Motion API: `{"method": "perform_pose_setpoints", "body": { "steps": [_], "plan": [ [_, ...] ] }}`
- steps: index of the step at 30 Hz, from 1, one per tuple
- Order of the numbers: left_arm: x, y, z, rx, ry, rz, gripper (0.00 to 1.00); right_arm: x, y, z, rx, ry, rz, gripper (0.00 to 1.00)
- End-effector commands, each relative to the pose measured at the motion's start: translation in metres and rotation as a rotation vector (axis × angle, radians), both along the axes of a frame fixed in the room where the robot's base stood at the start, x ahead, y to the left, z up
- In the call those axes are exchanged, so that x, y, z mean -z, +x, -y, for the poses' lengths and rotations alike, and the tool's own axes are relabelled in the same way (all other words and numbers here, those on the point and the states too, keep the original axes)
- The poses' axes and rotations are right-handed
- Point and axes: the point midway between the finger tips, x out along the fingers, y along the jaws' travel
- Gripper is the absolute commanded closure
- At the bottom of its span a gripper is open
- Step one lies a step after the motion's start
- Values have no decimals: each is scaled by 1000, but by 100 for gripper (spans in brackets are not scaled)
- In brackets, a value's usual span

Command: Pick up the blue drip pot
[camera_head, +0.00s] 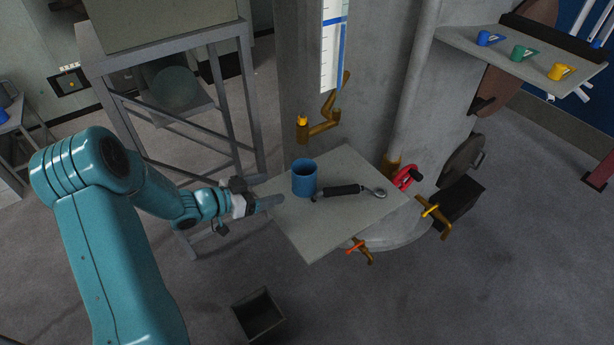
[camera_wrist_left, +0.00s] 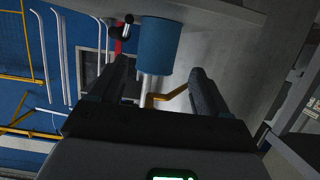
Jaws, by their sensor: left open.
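The blue drip pot (camera_head: 305,178) stands upright on a small grey table board (camera_head: 330,228) in the head view. It also shows in the left wrist view (camera_wrist_left: 160,47), ahead of and between the two fingers. My left gripper (camera_head: 272,201) is at the board's left edge, just left of the pot and apart from it. In the left wrist view its fingers (camera_wrist_left: 160,85) are spread with nothing between them. My right gripper is not in view.
A ratchet wrench (camera_head: 345,191) with a black handle lies right beside the pot. A grey column with brass taps (camera_head: 318,127) rises behind the board. A shelf (camera_head: 470,45) with small cups is at upper right. An open dark bin (camera_head: 258,316) stands on the floor.

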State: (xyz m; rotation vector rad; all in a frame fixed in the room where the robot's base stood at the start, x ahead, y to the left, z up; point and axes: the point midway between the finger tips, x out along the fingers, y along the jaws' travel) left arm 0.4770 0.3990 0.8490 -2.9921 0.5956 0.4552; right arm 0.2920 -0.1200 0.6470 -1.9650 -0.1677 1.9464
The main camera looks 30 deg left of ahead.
Motion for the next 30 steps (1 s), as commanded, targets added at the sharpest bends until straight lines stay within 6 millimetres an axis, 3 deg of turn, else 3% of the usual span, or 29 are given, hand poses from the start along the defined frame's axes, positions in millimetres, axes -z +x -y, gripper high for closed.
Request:
{"method": "perform_pose_setpoints", "body": {
  "steps": [6,13,21,30],
  "plan": [
    [13,38,16,2,1,-1,23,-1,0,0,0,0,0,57],
    [18,56,24,2,1,-1,23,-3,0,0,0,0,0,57],
    [30,93,41,2,2,0,23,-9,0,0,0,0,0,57],
    [32,97,42,-1,2,0,26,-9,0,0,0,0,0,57]
  ]
}}
